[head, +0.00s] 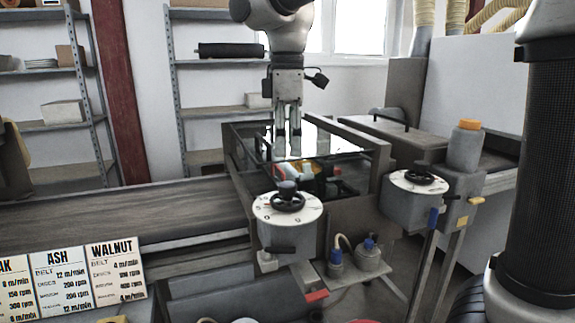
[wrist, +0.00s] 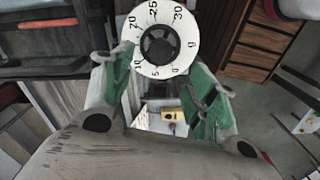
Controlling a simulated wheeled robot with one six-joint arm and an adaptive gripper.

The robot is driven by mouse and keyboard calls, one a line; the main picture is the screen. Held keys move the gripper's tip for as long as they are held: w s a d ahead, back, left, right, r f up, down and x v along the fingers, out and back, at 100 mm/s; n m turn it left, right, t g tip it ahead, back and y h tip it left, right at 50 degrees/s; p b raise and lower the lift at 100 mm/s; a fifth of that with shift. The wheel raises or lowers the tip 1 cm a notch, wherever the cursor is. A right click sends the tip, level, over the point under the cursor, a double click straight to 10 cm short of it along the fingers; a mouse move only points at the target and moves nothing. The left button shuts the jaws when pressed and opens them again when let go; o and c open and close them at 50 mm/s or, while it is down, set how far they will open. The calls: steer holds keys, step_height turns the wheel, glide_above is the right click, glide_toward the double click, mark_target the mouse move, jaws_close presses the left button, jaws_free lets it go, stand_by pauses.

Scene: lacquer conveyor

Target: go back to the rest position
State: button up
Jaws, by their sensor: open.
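My gripper (head: 288,153) points down from the arm in the head view, over the glass-sided machine in the middle of the conveyor line. In the wrist view my gripper (wrist: 160,92) shows two spread fingers with green inner faces. Nothing is held between them. A white numbered dial (wrist: 158,38) with a dark knob shows beyond the fingers, apart from them as far as I can tell.
In the head view, a front dial (head: 287,207) and a right dial (head: 419,182) stand on the machine. A grey bottle with an orange cap (head: 465,146) stands at right. The belt (head: 120,215) runs left. Cards (head: 117,270) read ASH and WALNUT. Shelves (head: 215,63) stand behind.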

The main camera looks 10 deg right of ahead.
step_height(320, 180, up, 2)
steer(key=shift+r, duration=0.25)
